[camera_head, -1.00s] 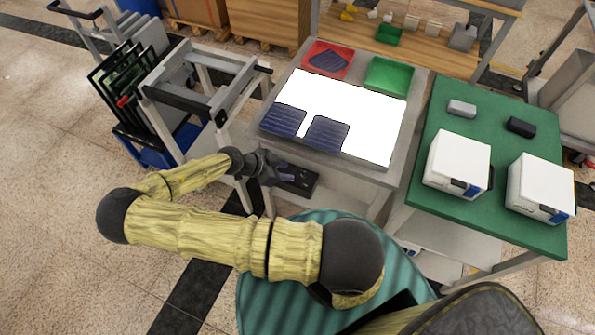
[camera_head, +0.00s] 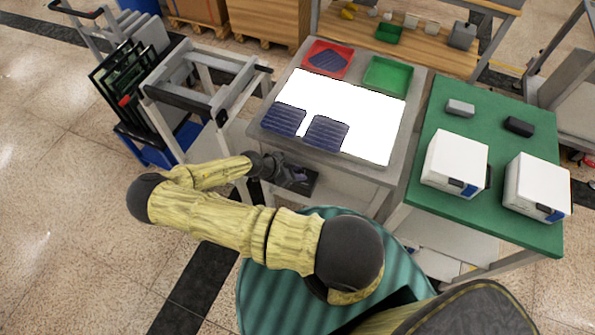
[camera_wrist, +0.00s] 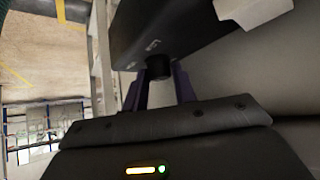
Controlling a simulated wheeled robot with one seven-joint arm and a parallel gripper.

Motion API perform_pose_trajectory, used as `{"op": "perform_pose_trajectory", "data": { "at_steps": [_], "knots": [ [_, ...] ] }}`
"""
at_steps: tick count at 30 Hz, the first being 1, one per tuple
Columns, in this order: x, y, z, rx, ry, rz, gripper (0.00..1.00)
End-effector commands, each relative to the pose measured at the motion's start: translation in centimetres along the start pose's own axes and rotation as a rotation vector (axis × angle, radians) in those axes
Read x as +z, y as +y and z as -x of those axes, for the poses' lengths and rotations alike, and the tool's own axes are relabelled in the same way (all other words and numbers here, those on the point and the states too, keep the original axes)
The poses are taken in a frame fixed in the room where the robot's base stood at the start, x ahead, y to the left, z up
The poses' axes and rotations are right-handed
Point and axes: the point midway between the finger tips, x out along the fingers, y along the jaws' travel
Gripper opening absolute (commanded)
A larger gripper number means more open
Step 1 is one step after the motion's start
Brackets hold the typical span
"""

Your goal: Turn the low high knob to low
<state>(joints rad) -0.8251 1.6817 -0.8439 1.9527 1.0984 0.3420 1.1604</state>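A black control box (camera_head: 308,180) is mounted at the front of the light table, below its edge. It fills the top of the wrist view (camera_wrist: 185,30). A dark round knob (camera_wrist: 158,66) stands out from its face, with small white marks beside it that I cannot read, so its setting is unclear. My gripper (camera_wrist: 160,80) points at the knob, its two purple fingers apart, one on each side of it. I cannot tell whether they touch it. In the head view my gripper (camera_head: 290,177) covers part of the box.
The light table (camera_head: 258,128) carries dark blue sheets (camera_head: 326,133), a red tray (camera_head: 312,62) and a green tray (camera_head: 370,85). A grey cart frame (camera_head: 205,100) stands close on the left. A green table (camera_head: 440,125) with white machines is on the right.

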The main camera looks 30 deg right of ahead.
Motion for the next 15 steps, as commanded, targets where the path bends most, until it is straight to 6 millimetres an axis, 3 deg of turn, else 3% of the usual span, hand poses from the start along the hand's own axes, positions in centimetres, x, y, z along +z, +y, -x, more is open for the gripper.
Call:
{"op": "perform_pose_trajectory", "data": {
  "at_steps": [15],
  "knots": [
    [-0.18, 0.14, 0.21, -0.058, -0.003, 0.056, 0.04]
  ]
}}
